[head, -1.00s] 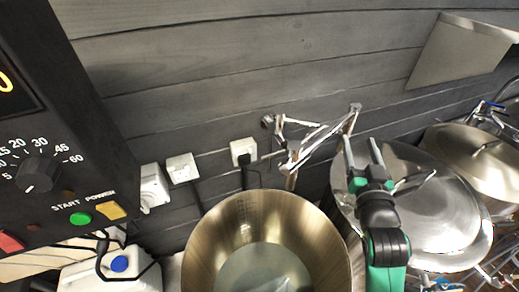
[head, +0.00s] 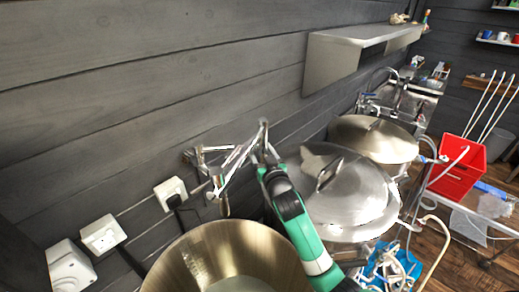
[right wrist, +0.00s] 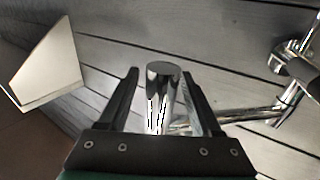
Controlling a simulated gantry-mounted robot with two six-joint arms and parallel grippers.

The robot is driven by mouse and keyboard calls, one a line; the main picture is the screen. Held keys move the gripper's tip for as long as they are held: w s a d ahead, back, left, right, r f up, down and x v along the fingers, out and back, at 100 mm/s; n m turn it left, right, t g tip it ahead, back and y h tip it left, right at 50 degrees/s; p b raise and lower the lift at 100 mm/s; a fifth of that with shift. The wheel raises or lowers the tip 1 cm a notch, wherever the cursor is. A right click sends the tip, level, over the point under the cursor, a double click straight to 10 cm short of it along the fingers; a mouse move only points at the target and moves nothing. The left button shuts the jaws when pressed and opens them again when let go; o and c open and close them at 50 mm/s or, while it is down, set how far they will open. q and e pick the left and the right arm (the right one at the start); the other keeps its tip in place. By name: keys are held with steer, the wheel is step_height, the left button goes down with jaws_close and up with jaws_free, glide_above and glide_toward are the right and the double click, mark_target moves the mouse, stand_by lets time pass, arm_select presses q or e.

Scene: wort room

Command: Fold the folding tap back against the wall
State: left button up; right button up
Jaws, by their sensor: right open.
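The chrome folding tap (head: 237,164) is mounted on the dark plank wall in the head view. Its jointed tubes stretch out to the right, above the rim of the open steel pot. My right gripper (head: 266,158), on the green arm, is at the tap's right end. In the right wrist view, the upright chrome tube end (right wrist: 163,88) stands between the two black fingers of the right gripper (right wrist: 160,72), which are apart. More tap tubing and a round joint show at the right of that view. Whether a finger touches the tube I cannot tell. My left gripper is not in view.
The open steel pot (head: 205,255) stands below the tap. A lidded pot (head: 345,200) stands close to the right, with a second lidded pot behind. A metal hood (head: 335,60) juts from the wall above. Wall sockets (head: 100,235) sit at left.

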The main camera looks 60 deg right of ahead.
steer(key=shift+w+d, duration=0.2)
steer(key=shift+c, duration=0.2)
jaws_close()
stand_by(1.2)
